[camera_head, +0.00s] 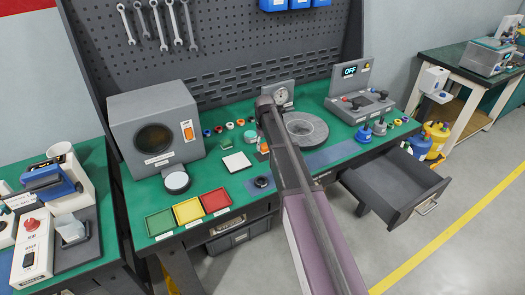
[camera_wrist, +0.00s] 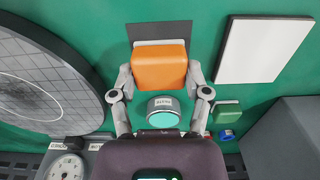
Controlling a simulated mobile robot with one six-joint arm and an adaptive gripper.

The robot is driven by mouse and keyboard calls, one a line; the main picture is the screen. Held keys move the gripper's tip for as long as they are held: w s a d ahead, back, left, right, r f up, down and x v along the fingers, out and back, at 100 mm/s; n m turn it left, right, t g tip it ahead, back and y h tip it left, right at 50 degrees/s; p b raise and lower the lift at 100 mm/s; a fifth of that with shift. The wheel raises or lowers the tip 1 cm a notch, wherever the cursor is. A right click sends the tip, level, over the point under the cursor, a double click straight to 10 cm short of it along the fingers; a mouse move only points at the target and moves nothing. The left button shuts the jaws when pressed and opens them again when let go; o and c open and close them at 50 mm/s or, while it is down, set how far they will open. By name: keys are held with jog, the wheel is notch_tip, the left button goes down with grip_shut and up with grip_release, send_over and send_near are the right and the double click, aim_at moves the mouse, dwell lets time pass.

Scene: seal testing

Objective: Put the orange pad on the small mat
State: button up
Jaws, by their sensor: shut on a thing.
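The orange pad (camera_wrist: 160,70) is between the two fingers of my gripper (camera_wrist: 160,78), which is shut on it. In the head view a bit of orange (camera_head: 263,147) shows beside my arm, which hides most of the gripper. The small mat, a dark grey sheet (camera_wrist: 160,28), lies on the green bench top just beyond the pad in the wrist view. The pad covers part of the mat's near side from this angle. I cannot tell whether the pad touches the mat or hangs above it.
A white square plate (camera_wrist: 262,48) lies right of the mat in the wrist view. A large round grey plate (camera_wrist: 30,85) is on the left. A round teal-topped piece (camera_wrist: 163,112) and a small green block (camera_wrist: 226,112) are close by. An open drawer (camera_head: 395,185) juts out at the bench front.

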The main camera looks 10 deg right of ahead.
aim_at(263, 150)
jog(key=shift+w+a+f, duration=0.2)
jog(key=shift+w, duration=0.55)
jog(key=shift+s+f+b, duration=0.15)
jog(key=shift+f+b, duration=1.5)
jog(key=shift+b, duration=0.2)
jog(key=shift+f, duration=0.2)
jog(key=o, duration=1.1)
jog(key=shift+r, duration=0.1)
jog(key=shift+o, duration=0.2)
jog(key=shift+r, duration=0.1)
notch_tip(263, 150, up, 12)
jog(key=p, duration=1.2)
